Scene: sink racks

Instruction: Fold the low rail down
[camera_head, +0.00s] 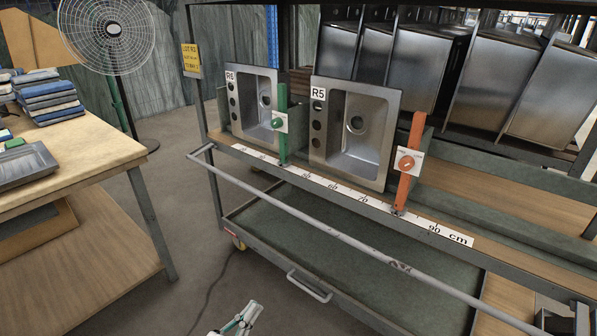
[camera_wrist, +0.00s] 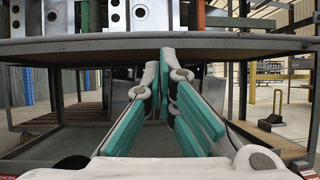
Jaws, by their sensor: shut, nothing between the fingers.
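The low rail (camera_head: 300,215) is a long thin grey bar along the front of the rack. It stands out in front of the shelf edge, a little below the ruler strip, and its left end joins an arm at the left post. My gripper (camera_head: 250,306) shows at the bottom of the head view, in front of the rack and apart from the rail in the picture. Its teal fingers (camera_wrist: 167,58) are shut and empty in the wrist view, pointing under a wide grey horizontal edge (camera_wrist: 240,42). I cannot tell whether that edge includes the rail.
Two steel sinks, R6 (camera_head: 250,104) and R5 (camera_head: 352,135), stand on the shelf beside green (camera_head: 283,125) and orange (camera_head: 410,155) uprights. A lower green tray (camera_head: 330,250) has a handle (camera_head: 309,286).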

